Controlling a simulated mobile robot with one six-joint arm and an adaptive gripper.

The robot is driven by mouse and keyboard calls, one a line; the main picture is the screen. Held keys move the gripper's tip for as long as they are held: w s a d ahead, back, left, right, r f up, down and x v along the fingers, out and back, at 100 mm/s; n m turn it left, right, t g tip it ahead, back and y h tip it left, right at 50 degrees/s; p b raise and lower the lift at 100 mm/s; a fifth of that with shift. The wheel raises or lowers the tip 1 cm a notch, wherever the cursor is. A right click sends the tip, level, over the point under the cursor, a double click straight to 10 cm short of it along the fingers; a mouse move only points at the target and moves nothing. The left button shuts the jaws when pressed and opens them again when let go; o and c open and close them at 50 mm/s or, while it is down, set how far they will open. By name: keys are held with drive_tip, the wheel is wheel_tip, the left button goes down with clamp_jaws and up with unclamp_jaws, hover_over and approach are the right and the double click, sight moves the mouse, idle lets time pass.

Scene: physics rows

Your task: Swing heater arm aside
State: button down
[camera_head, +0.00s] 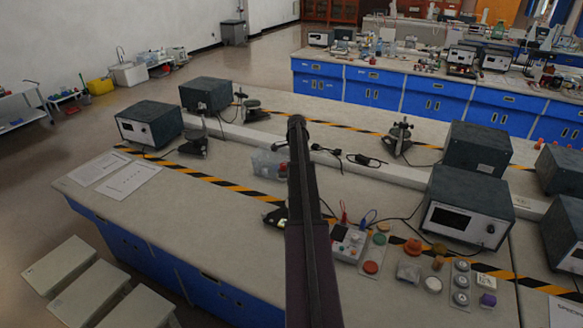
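A long dark arm link (302,215), which looks like mine, rises from the bottom edge across the middle of the bench (225,222). It ends in a rounded dark tip near the back strip of the bench. I cannot make out gripper fingers. No part is clearly a heater arm. Small black stands with upright parts stand on the bench: one at the left (194,144), one farther back (252,108) and one right of the link (399,137). The link hides part of the bench behind it.
Dark instrument boxes stand at the left (150,124) and right (466,208). A small control box (347,242) with red and blue leads sits right of the link, near coloured knobs and pots. Papers (130,179) lie at left. Stools (98,290) stand in front.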

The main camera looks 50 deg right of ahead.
drive_tip(key=shift+s, duration=0.1)
drive_tip(key=c, duration=0.5)
unclamp_jaws()
drive_tip(key=shift+s+d, duration=0.1)
drive_tip(key=shift+c, duration=0.2)
drive_tip(key=shift+w, duration=0.2)
